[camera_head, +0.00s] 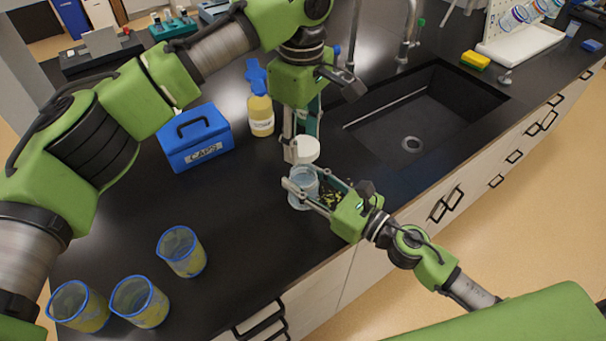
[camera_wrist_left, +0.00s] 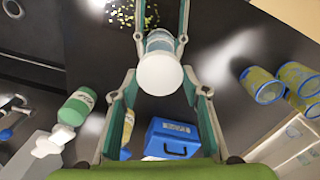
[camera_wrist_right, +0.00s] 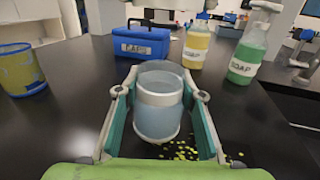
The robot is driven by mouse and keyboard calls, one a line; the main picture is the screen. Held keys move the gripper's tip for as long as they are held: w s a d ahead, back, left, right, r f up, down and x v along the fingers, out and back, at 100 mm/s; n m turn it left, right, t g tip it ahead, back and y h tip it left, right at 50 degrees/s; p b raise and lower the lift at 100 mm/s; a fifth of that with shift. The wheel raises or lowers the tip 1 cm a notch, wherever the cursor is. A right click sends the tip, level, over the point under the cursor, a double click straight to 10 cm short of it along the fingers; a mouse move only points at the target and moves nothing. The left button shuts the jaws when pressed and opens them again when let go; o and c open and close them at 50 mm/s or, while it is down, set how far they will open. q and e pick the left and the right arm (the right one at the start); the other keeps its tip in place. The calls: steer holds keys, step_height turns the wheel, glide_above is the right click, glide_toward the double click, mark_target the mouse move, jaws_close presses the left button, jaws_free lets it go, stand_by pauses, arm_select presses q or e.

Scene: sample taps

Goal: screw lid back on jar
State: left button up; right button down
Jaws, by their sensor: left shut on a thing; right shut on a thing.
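The white lid (camera_head: 308,150) is between the fingers of my left gripper (camera_head: 303,147), which is shut on it. The lid also shows in the left wrist view (camera_wrist_left: 160,75), in line with the jar. The clear jar (camera_head: 302,190) with a white band stands on the dark counter below the lid. My right gripper (camera_head: 304,181) is shut around the jar from the side. In the right wrist view the jar (camera_wrist_right: 158,105) is upright and its top rim looks uncovered. The lid is out of that view. A small gap seems to separate lid and jar.
A blue CAPS box (camera_head: 195,137) and a yellow soap bottle (camera_head: 261,115) stand behind; a green soap bottle (camera_wrist_right: 248,55) is beside it. Several blue-rimmed beakers (camera_head: 140,302) stand at front left. The sink (camera_head: 425,110) is at right. Yellow bits (camera_wrist_right: 182,152) lie by the jar.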

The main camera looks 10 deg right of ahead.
arm_select(q)
glide_above(302, 171)
steer(key=shift+f, duration=2.1)
steer(key=shift+f, duration=0.85)
steer(key=shift+f, duration=0.6)
steer(key=shift+s+f, duration=0.1)
steer(key=shift+f, duration=0.15)
steer(key=shift+c, duration=0.5)
steer(key=shift+r, duration=0.5)
